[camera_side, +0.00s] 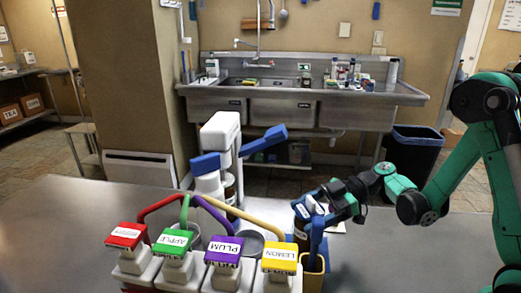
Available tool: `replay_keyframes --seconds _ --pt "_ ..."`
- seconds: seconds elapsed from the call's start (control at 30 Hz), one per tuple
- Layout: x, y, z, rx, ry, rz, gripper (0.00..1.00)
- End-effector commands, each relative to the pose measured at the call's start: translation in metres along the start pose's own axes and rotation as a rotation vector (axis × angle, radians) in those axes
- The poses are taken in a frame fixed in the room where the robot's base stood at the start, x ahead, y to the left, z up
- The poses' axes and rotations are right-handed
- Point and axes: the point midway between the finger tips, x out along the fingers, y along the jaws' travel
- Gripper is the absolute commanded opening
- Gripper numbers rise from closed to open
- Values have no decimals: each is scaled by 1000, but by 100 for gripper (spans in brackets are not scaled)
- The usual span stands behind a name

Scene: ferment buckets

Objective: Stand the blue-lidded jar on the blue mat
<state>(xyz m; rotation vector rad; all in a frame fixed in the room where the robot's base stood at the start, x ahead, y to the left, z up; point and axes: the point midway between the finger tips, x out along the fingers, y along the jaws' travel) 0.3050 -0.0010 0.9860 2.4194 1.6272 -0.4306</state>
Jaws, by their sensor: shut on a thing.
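The jar stands about upright behind the yellow-handled tap. An upright blue piece (317,240) is in front of it and partly hides it. I cannot make out the jar's base or whether it touches anything. I cannot make out a blue mat.
Taps with red (126,235), green (174,240), purple (223,251) and yellow (279,257) labelled tops stand in front, with coloured hoses arching behind. A white machine with blue arms (222,135) stands left of the jar. The counter's left side (70,235) is clear.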

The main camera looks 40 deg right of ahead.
Motion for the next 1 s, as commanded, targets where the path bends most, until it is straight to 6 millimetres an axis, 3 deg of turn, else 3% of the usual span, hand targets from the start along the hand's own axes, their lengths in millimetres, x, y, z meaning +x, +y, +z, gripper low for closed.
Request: replay_keyframes --seconds 0.3,0.33,0.4,0.73,1.0 --pt "1 0 2 0 1 0 0" --pt "1 0 3 0 0 0 78" --pt "1 0 2 0 0 0 97" --pt "-1 0 -1 0 0 0 100" --pt "-49 1 0 2 0 5 100"
